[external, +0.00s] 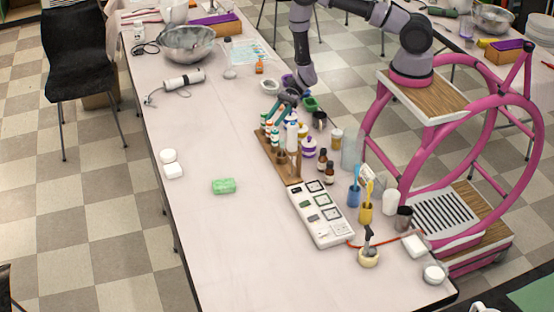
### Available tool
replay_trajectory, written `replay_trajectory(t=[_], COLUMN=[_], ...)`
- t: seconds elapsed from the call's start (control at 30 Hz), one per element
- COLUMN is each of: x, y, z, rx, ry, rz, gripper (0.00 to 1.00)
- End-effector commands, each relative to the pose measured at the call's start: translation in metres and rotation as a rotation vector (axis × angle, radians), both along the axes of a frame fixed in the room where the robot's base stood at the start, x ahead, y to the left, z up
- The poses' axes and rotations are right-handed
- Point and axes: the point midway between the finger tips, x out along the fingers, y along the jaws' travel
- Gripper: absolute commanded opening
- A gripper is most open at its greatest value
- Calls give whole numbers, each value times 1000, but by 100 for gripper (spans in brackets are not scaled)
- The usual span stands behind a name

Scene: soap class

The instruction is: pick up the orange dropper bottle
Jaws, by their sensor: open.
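A small orange bottle (259,67) stands on the long table, left of my arm, beside a printed sheet. It is too small to tell whether it has a dropper top. Several small bottles with coloured caps (266,123) stand in a wooden rack (268,152) near the table's right edge. My gripper (281,112) is open and points down over this rack, close to the small bottles. I see nothing held between its fingers, but the view is small and the bottles partly overlap it. I cannot tell whether it touches any of them.
Brown bottles (329,173), a clear beaker (352,152) and cups with tools (365,213) crowd the right edge. A white panel (321,213) lies in front of the rack. A green sponge (223,186) lies alone; the table's left middle is mostly clear.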

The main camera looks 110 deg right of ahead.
Motion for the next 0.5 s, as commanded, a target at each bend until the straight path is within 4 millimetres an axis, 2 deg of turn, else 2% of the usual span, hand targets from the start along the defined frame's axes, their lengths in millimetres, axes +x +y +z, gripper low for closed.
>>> replay_trajectory(t=[0.27,0.5], x=[16,42], y=[11,30], z=[-7,-19], rx=[-2,-1], ry=[0,-1], rz=[2,5], gripper=[43,43])
